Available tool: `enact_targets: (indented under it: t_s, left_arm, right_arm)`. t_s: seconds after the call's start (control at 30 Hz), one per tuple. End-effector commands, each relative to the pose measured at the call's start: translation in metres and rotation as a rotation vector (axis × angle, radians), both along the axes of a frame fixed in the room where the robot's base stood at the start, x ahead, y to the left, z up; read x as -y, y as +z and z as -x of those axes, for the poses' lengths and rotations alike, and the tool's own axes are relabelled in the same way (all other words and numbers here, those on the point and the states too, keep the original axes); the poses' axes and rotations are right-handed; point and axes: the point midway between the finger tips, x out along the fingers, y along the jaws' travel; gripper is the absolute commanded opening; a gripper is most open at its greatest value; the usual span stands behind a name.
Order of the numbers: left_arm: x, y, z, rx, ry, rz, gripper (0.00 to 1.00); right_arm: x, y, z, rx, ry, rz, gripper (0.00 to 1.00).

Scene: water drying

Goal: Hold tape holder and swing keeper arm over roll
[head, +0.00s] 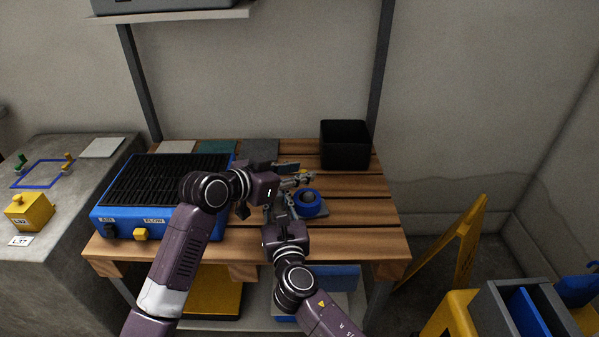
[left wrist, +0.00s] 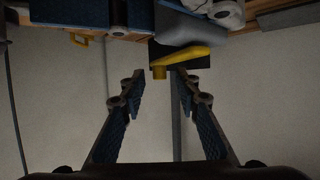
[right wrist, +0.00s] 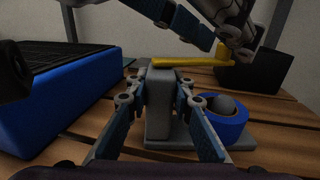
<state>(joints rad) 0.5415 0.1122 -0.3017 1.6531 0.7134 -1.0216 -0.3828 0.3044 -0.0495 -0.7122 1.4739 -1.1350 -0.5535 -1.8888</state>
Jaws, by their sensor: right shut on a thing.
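The tape holder is a grey post (right wrist: 160,105) on a flat grey base (right wrist: 168,143), standing upright on the slatted bench. Its yellow keeper arm (right wrist: 182,61) lies across the post's top, pointing to the right and back. The blue tape roll (head: 307,204) sits around a grey hub on the base, right of the post; it also shows in the right wrist view (right wrist: 226,120). My right gripper (right wrist: 155,100) is shut on the post. My left gripper (left wrist: 158,88) is open, with the keeper arm (left wrist: 188,62) just beyond its fingertips. It partly hides the holder in the head view.
A blue dryer box with a black grille (head: 105,217) stands left of the holder. A black bin (head: 345,145) stands at the back right. Flat pads (head: 218,147) lie along the back edge. The bench's right front (head: 365,225) is clear.

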Motion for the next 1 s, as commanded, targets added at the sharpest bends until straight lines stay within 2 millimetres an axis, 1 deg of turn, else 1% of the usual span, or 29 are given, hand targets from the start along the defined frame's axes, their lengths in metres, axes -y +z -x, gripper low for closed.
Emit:
enact_targets:
  t_s: [0.1,0.37,0.6,0.63,1.0]
  left_arm:
    - [0.0030,-0.0020,-0.0030,-0.001,0.000,-0.001,0.30]
    - [0.0031,-0.0022,-0.0033,-0.001,0.000,-0.001,0.29]
    - [0.0029,-0.0023,-0.0032,-0.001,0.000,-0.001,0.02]
    - [0.0029,-0.0022,-0.0032,-0.001,0.000,-0.001,0.00]
    - [0.0026,-0.0024,-0.0032,-0.001,-0.002,-0.001,0.00]
  right_arm:
    - [-0.0002,0.0008,-0.0001,0.001,0.000,0.000,0.00]
    - [-0.0003,0.0008,0.0000,0.001,0.001,0.000,0.00]
    - [-0.0002,0.0008,-0.0001,0.001,0.000,0.000,0.00]
    - [-0.0002,0.0007,-0.0001,0.001,0.000,0.000,0.00]
    - [0.0000,0.0007,-0.0001,0.001,0.000,0.000,0.00]
